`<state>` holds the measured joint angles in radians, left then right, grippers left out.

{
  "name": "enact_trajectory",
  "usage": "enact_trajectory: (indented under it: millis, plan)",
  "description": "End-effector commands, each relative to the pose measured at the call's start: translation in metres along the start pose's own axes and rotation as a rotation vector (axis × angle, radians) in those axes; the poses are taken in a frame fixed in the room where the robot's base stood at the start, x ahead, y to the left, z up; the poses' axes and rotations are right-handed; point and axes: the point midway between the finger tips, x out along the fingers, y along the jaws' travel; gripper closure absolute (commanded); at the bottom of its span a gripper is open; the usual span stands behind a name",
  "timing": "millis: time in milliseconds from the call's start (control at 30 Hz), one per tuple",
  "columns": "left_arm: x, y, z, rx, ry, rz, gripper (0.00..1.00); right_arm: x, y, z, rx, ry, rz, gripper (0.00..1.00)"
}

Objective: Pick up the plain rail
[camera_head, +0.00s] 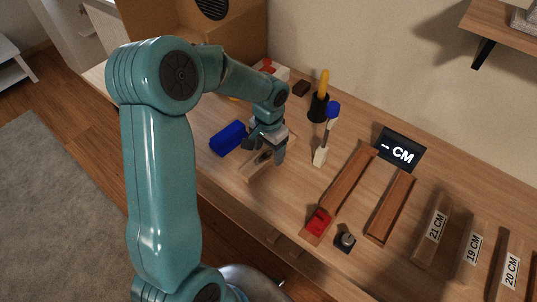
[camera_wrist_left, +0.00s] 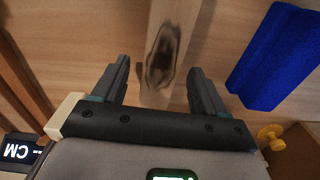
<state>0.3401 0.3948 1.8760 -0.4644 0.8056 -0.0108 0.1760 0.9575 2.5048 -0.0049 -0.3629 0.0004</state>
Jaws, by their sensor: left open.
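A pale wooden rail without a label (camera_head: 254,172), seemingly the plain rail, lies on the workbench below my left gripper (camera_head: 266,153). In the left wrist view the rail (camera_wrist_left: 172,22) runs lengthwise between the fingers and shows a dark knot. My left gripper (camera_wrist_left: 158,70) is open, with one finger on each side of the rail and visible gaps between. I cannot tell how far the fingertips are above the bench. The gripper hides part of the rail in the head view. My right gripper is not in view.
A blue block (camera_head: 228,138) lies close beside the rail. To the right are two brown wooden channels, a red clamp (camera_head: 319,221), a CM display (camera_head: 399,150) and labelled rails (camera_head: 435,229). A black holder (camera_head: 318,107) with a yellow handle stands behind.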

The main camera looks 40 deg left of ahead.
Motion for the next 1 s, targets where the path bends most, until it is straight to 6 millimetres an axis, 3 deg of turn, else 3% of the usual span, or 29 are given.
enact_trajectory:
  millis: [167,200,367,400,700,1000]
  plan:
    - [0.001,0.0,0.0,0.0,0.0,0.0,0.28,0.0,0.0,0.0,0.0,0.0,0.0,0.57]
    - [0.0,0.0,0.0,-0.001,0.0,0.0,0.34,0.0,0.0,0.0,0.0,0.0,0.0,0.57]
    - [0.0,0.0,0.0,-0.001,0.0,0.0,0.86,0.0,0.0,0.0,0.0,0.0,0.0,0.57]
    - [0.0,0.0,0.0,-0.001,0.0,0.0,0.92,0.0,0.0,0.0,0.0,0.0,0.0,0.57]
    - [-0.006,0.0,-0.001,-0.001,0.003,-0.001,0.92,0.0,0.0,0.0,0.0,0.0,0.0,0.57]
    - [-0.067,-0.001,-0.001,-0.002,0.006,-0.002,0.92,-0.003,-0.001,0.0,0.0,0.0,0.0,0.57]
